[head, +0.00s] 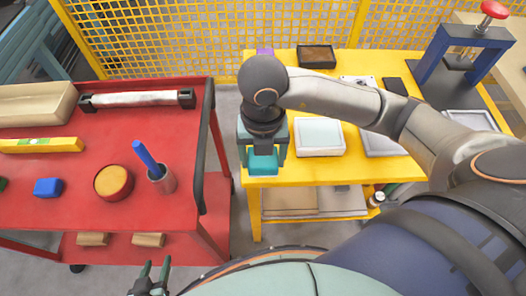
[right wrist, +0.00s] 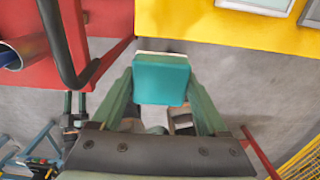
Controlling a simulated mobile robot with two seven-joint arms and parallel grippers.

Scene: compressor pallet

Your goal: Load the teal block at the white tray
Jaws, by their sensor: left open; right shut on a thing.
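The teal block (head: 262,170) is held between the fingers of my right gripper (head: 263,156), at the yellow table's near left corner. In the right wrist view the teal block (right wrist: 160,80) sits between the two fingertips, with grey floor behind it. The white tray (head: 319,151) lies flat on the yellow table, right of the block and apart from it; its pale inside looks empty. A tray edge also shows top right in the right wrist view (right wrist: 262,6). My left gripper (head: 153,281) is open and empty at the bottom left, below the red cart.
The red cart (head: 100,205) at left carries a blue block (head: 48,187), a round yellow-topped piece (head: 113,181) and a cup (head: 161,181) with a blue rod. The yellow table (head: 335,171) also holds a brown bin (head: 317,57) and a blue press (head: 462,45).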

